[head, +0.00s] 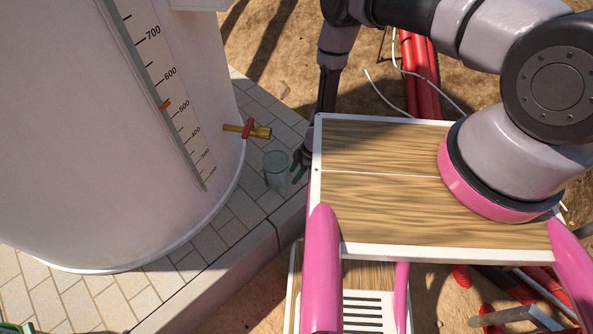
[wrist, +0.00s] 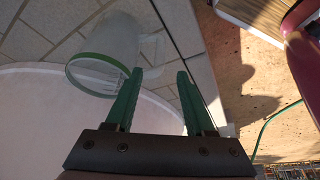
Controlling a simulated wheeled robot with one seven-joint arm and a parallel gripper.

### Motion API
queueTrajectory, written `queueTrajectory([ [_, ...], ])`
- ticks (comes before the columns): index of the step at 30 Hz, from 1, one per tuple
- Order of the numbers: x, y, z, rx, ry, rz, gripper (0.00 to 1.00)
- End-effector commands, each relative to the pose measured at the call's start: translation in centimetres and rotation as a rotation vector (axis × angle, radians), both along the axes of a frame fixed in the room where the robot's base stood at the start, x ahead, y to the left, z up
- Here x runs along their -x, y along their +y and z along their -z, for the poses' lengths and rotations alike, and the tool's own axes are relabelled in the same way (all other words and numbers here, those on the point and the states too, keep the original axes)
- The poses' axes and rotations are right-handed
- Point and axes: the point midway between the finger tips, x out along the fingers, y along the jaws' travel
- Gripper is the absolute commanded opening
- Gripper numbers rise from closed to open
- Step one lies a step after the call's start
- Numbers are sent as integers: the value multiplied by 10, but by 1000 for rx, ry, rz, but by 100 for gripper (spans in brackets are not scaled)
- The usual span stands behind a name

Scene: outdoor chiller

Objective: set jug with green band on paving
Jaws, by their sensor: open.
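The clear jug with a green band (wrist: 108,52) stands on the paving (wrist: 32,42) in the wrist view. Its green band runs around the end nearer the camera, and its handle points toward my gripper (wrist: 159,78). My gripper is open, its green fingers apart with nothing seen held between them. The left fingertip is close to the handle; I cannot tell whether they touch. In the head view the jug (head: 275,170) looks upright on the paving (head: 258,196) below a tap. My gripper (head: 298,165) is just right of it, partly hidden by my wooden deck.
A large white tank (head: 100,150) with a level scale stands left of the jug. Its brass tap with a red handle (head: 247,129) juts out above the jug. The paving ends at a kerb (head: 235,262), with bare soil beyond. Red pipes (head: 418,75) lie on the soil.

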Motion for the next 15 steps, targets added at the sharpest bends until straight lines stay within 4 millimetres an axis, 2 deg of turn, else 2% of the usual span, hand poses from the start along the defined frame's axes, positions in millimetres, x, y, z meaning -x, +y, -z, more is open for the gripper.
queueTrajectory([
  [10, -2, -2, -7, 1, -1, 3, 54],
  [13, -20, 0, -21, 8, -14, 30, 54],
  [15, -47, 2, -45, 19, -35, 72, 54],
])
